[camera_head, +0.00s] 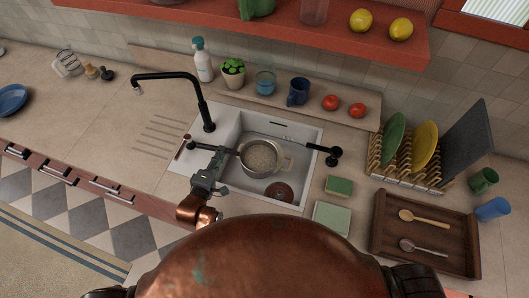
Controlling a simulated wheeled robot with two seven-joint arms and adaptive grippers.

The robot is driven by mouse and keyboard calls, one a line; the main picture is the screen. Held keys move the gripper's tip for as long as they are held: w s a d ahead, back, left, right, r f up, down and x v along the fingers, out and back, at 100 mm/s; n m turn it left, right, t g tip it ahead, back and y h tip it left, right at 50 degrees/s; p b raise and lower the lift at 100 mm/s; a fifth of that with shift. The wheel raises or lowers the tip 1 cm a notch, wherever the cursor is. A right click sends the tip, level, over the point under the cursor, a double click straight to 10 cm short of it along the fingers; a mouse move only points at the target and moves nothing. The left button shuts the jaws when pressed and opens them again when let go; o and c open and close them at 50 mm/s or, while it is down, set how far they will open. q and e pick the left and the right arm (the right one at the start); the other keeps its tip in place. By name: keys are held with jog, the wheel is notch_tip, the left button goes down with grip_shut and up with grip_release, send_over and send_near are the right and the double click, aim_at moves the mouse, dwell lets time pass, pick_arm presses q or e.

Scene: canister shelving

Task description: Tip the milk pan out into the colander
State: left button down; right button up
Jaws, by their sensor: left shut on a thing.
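The milk pan (262,155) is a small round metal pan over the sink, with its dark handle pointing left. It looks about level, and pale, grainy contents show inside it. My left gripper (223,157) is shut on the pan's handle at the left side of the sink. A pale metal rim and loop (288,165) show at the pan's right edge; they may belong to the colander, mostly hidden under the pan, but I cannot tell for sure. My right gripper is out of view.
The white sink (240,190) has a black tap (205,115) at its left and a reddish-brown round thing (279,192) in its basin. A dish rack (410,165) and wooden tray (380,245) stand right. A red shelf (300,40) hangs above. The left counter is mostly clear.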

pick_arm(q)
jog(key=d+r+h+p, duration=0.1)
jog(key=d+p, duration=0.1)
jog(key=w+d+r+m+g+h+p, duration=0.1)
jog(key=d+p, duration=0.1)
jog(key=p, duration=0.1)
jog(key=d+r+m+h+p, duration=0.1)
jog(key=d+p, duration=0.1)
jog(key=p, duration=0.1)
jog(key=shift+w+d+r, duration=0.15)
jog(key=shift+d+r, duration=0.1)
jog(key=shift+d, duration=0.1)
jog(key=shift+d+r+m+g+h+p, duration=0.2)
jog(key=shift+d+m+g+h+p, duration=0.15)
jog(key=shift+d+p, duration=0.3)
jog(key=shift+w+f, duration=0.1)
notch_tip(320, 180, down, 3)
jog(key=shift+w+a+f+n+g, duration=0.1)
jog(key=shift+w+n+g, duration=0.05)
jog(key=shift+n+g, duration=0.35)
